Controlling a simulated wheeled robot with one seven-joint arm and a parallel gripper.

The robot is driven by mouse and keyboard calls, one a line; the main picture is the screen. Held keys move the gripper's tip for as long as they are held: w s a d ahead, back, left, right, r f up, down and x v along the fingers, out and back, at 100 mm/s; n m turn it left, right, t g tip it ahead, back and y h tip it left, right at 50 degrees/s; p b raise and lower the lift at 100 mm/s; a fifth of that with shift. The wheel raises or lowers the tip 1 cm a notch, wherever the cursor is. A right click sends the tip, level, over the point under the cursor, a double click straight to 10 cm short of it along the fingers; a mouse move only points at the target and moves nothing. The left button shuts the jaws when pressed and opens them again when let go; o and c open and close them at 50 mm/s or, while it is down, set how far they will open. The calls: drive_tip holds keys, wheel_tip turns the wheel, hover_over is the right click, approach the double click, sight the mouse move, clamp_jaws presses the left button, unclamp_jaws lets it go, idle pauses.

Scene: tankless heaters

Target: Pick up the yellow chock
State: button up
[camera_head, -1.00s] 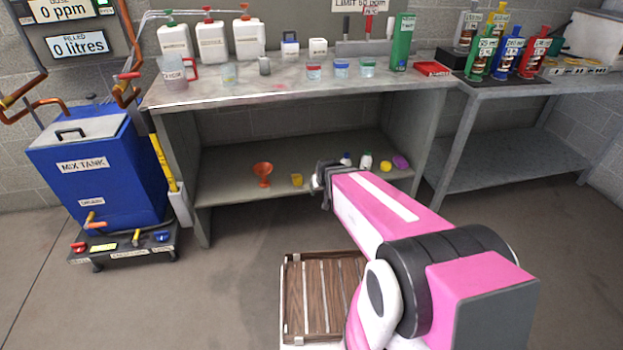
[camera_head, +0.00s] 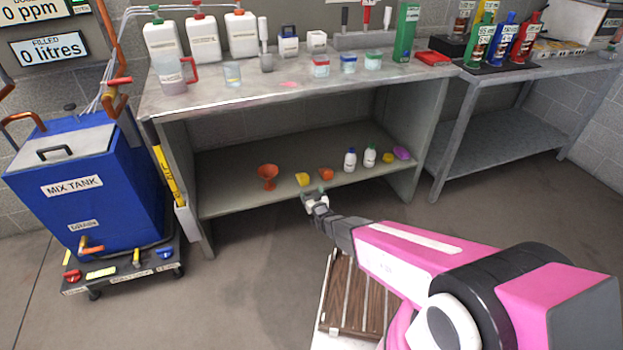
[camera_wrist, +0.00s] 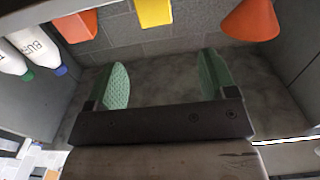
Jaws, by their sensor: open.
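The yellow chock (camera_head: 303,179) lies near the front of the low shelf, between the orange funnel and an orange block. It also shows at the top middle of the wrist view (camera_wrist: 155,12), cut by the picture edge. My gripper (camera_head: 314,201) is at the shelf's front edge, just below and right of the chock in the head view. In the wrist view my gripper (camera_wrist: 164,82) has its two green fingers wide apart with nothing between them. The chock is beyond the fingertips, apart from them and roughly in line with the gap.
The orange funnel (camera_head: 267,173) stands left of the chock and the orange block (camera_head: 325,174) lies close on its right. Two white bottles (camera_head: 350,160), a round yellow thing (camera_head: 387,158) and a purple thing (camera_head: 402,153) sit farther right. The worktop (camera_head: 290,93) overhangs the shelf.

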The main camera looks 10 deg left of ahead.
sight(305, 179)
drive_tip(key=x, duration=1)
drive_tip(key=shift+w+f, duration=0.15)
drive_tip(key=shift+w, duration=0.25)
drive_tip(key=shift+d, duration=0.1)
drive_tip(key=c, duration=1)
